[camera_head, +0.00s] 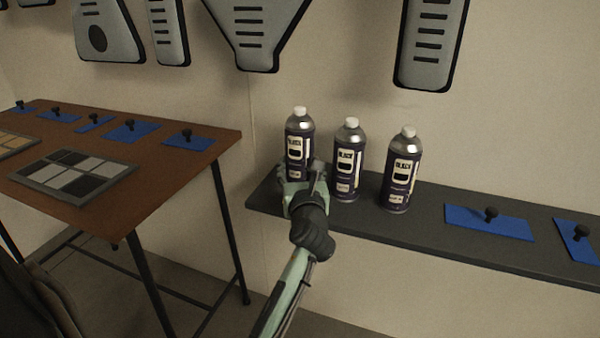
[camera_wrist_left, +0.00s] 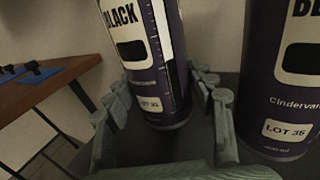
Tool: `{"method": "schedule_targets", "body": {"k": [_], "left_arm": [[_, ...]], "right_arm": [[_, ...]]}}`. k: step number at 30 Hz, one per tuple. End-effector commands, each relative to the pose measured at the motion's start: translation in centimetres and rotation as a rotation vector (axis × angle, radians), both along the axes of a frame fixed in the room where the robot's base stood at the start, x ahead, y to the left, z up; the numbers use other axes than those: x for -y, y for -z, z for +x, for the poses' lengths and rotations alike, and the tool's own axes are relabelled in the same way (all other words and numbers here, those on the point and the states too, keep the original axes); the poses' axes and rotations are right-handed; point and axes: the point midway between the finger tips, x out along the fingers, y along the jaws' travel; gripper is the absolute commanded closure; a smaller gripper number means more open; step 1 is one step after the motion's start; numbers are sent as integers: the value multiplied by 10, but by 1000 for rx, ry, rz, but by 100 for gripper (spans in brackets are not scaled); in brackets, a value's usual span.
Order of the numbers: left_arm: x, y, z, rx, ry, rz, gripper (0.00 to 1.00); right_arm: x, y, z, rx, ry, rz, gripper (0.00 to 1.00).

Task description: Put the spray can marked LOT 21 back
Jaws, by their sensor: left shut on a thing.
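Three dark purple spray cans with white caps stand in a row on a dark shelf (camera_head: 345,217) in the head view: a left can (camera_head: 299,135), a middle can (camera_head: 347,162) and a right can (camera_head: 402,170). My left gripper (camera_head: 303,176) is shut on the left can, low on its body, and hides its base there. In the left wrist view the fingers (camera_wrist_left: 167,88) flank this can (camera_wrist_left: 143,50), whose small label seems to read LOT 35. The neighbouring can (camera_wrist_left: 262,90) reads LOT 36. The right can's lot is too small to read. My right gripper is not in view.
Blue mats with black knobs lie on the shelf (camera_head: 488,226) to the right and on a brown table (camera_head: 150,185) at the left. The table also holds a tray of grey swatches (camera_head: 40,177). Grey panels (camera_head: 255,25) hang on the wall above.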

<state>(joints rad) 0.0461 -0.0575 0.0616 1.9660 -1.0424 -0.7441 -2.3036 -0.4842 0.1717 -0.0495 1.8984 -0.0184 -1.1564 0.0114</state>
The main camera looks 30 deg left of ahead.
Motion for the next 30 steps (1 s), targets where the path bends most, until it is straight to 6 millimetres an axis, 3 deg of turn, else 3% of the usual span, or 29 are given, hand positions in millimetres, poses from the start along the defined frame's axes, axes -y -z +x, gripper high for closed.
{"method": "schedule_targets", "body": {"k": [13, 14, 15, 18, 30], "left_arm": [[0, 8, 0, 2, 1, 2, 100], [0, 9, 0, 1, 1, 1, 43], [0, 9, 0, 1, 1, 1, 38], [0, 9, 0, 1, 1, 0, 25], [0, 5, 0, 1, 2, 0, 25]], "right_arm": [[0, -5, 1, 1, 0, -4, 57], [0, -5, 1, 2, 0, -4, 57], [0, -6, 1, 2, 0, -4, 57], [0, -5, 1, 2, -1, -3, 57], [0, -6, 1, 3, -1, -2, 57]]}}
